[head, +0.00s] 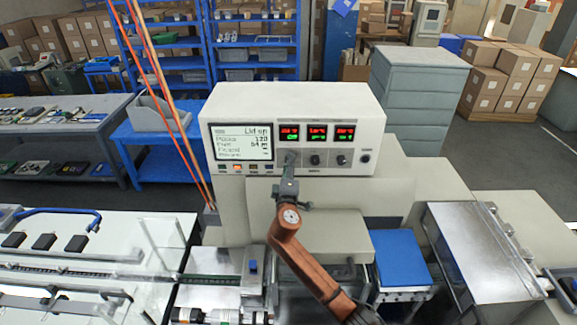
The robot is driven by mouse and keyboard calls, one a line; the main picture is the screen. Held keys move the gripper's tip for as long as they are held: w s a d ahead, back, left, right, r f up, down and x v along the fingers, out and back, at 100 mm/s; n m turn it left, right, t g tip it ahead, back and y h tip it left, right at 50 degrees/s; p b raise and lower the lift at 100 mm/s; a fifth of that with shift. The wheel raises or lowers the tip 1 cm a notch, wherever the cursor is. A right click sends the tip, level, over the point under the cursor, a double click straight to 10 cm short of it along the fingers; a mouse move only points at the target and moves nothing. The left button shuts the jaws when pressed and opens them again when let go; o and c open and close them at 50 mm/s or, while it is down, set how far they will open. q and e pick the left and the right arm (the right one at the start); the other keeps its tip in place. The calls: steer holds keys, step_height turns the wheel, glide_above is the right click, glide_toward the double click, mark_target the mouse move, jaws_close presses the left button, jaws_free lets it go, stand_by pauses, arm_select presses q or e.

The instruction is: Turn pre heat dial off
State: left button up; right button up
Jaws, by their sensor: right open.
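The control box (230,108) of the wrapper stands in the middle of the head view, its front panel facing me. Three red and green displays sit on the panel, with a row of small dark dials below them. The middle dial (315,160) and the right dial (341,160) show clearly. Labels are too small to read, so which dial is pre heat is unclear. My left gripper is out of view.
A lit screen (242,143) with small buttons below it is left of the dials. A black round knob (365,158) sits at the panel's right end. Orange cables (165,90) hang at the left. A blue pad (400,258) and metal table (478,240) are lower right.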

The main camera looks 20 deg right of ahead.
steer(key=v, duration=1.2)
